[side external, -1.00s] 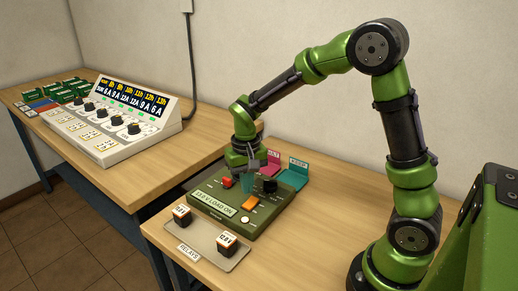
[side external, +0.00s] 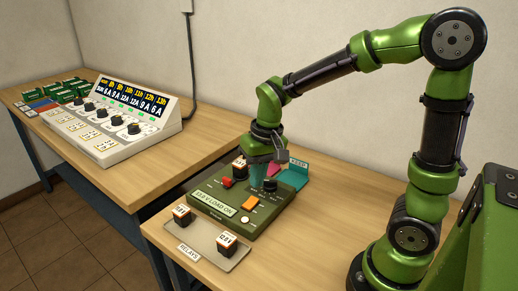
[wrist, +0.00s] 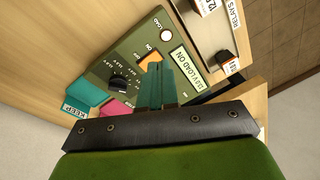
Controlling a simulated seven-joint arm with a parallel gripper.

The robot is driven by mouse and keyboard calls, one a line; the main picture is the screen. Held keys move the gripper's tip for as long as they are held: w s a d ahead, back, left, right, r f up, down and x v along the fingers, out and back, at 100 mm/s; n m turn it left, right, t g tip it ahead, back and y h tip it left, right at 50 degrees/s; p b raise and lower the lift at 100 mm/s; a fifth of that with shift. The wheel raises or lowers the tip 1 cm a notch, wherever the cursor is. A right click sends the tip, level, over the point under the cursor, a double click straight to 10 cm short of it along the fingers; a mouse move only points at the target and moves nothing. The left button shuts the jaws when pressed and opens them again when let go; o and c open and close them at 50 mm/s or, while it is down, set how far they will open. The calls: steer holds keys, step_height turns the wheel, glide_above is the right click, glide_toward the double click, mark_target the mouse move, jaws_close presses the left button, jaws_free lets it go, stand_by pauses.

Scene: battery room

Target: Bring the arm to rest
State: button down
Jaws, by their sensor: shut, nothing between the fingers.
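My gripper (side external: 258,172) is shut and empty, its teal fingers pointing down above the back of the green tester box (side external: 272,222). In the wrist view the closed fingers (wrist: 160,70) overlap the tester panel between its orange switch and its display. The display (side external: 213,203) reads LOAD ON. A relay block (side external: 240,167) sits at the tester's back left, beside a red switch (side external: 227,182). The black knob (side external: 270,186) is just right of the fingers. Whether the fingertips touch the panel I cannot tell.
A RELAYS tray (side external: 208,236) in front of the tester carries two relay blocks (side external: 182,215). Behind the gripper are a teal KEEP tray (side external: 293,177) and a partly hidden pink tray (wrist: 116,108). A charger console (side external: 115,130) stands on the left bench.

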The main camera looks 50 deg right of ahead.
steer(key=s+a+r+n+t+y, duration=0.1)
steer(key=s+a+r+t, duration=0.1)
steer(key=s+r+t, duration=0.3)
steer(key=shift+s+r+t, duration=0.3)
steer(key=shift+s+r, duration=1.75)
steer(key=shift+s, duration=0.5)
